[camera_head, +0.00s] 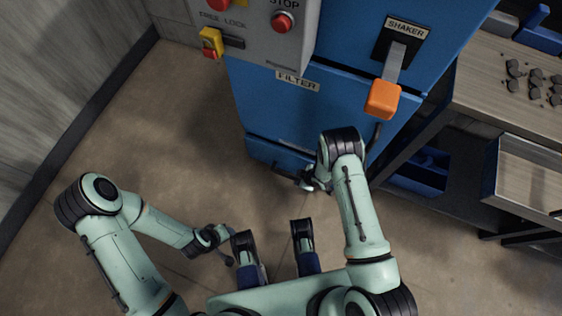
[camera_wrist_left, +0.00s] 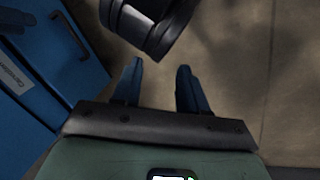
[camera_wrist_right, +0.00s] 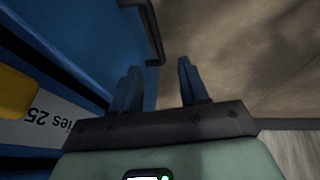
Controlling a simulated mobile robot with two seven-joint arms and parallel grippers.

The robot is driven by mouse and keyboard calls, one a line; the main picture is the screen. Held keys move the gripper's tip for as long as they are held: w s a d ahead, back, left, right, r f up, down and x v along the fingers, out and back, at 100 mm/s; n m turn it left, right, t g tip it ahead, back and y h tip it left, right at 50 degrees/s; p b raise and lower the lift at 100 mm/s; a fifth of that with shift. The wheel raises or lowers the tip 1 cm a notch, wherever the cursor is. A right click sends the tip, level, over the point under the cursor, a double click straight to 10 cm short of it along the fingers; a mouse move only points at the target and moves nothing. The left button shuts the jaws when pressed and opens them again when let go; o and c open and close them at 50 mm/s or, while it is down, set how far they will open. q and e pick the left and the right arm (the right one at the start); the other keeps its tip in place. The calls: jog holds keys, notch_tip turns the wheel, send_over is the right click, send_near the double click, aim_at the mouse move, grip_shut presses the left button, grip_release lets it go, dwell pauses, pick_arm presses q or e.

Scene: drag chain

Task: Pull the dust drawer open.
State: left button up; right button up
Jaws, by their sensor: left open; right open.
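The dust drawer (camera_head: 262,150) is the low blue front at the foot of the blue cabinet and looks shut. Its dark bar handle (camera_wrist_right: 150,30) shows in the right wrist view, and in the left wrist view at upper left (camera_wrist_left: 84,38). My right gripper (camera_wrist_right: 157,66) is open and empty, close to the drawer front. The handle's end appears between its fingertips; I cannot tell if it touches. In the head view my right gripper (camera_head: 310,183) is partly hidden by its arm. My left gripper (camera_wrist_left: 158,64) is open and empty, low and away from the drawer.
Above the drawer are the FILTER panel (camera_head: 297,82), a grey control box (camera_head: 262,40) and the orange shaker handle (camera_head: 382,99). A workbench (camera_head: 510,100) and blue bin (camera_head: 425,172) stand to the right. Bare floor (camera_head: 165,120) lies to the left.

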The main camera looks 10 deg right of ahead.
jog(key=w, duration=0.1)
pick_arm(q)
jog(key=w+a+f+t+b, duration=0.1)
jog(key=w+a+f+b, duration=0.1)
jog(key=w+f+b, duration=0.15)
pick_arm(e)
send_near(288, 176)
jog(key=f, duration=0.2)
jog(key=shift+n, duration=0.3)
jog(key=x, duration=0.2)
jog(key=b+x, duration=0.2)
jog(key=x, duration=0.1)
jog(key=shift+w+a+f, duration=0.2)
jog(key=shift+w+a, duration=0.1)
jog(key=shift+w, duration=0.1)
jog(key=shift+w+a+f, duration=0.1)
jog(key=shift+w+f, duration=0.1)
jog(key=shift+f, duration=0.1)
pick_arm(q)
jog(key=s+a+f+g, duration=0.1)
jog(key=s+f+g, duration=0.1)
jog(key=s+f, duration=0.3)
jog(key=shift+s+n+y, duration=0.15)
jog(key=shift+n+y, duration=0.15)
jog(key=shift+n, duration=0.1)
jog(key=shift+a, duration=0.1)
pick_arm(e)
grip_shut()
